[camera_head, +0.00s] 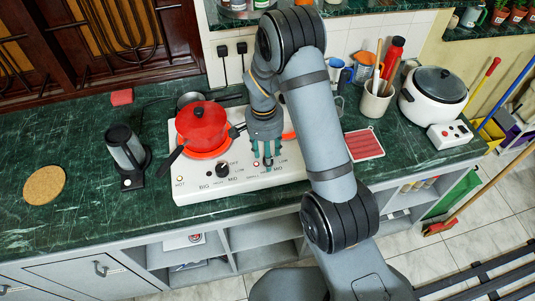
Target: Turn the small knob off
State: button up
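The white two-burner stove (215,190) stands on the green counter. Its front panel carries a black big knob (222,170) and, to the right, small-burner markings with a small red light. My gripper (267,160) points down over the small-burner part of the panel, its teal fingers right where the small knob would be. The small knob is mostly or wholly hidden by the fingers. I cannot tell whether they touch it or how far apart they are. A red-orange glow from the small burner (289,135) shows beside my gripper. The big burner glows red under the pot.
A red lidded pot (202,125) with a dark handle sits on the big burner, close left of my gripper. A coffee maker (125,150) and cork mat (44,185) lie further left. A red mat (364,145), utensil cup (376,102) and rice cooker (433,95) stand right.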

jog(key=shift+f, duration=0.35)
jog(key=shift+c, duration=0.4)
grip_shut()
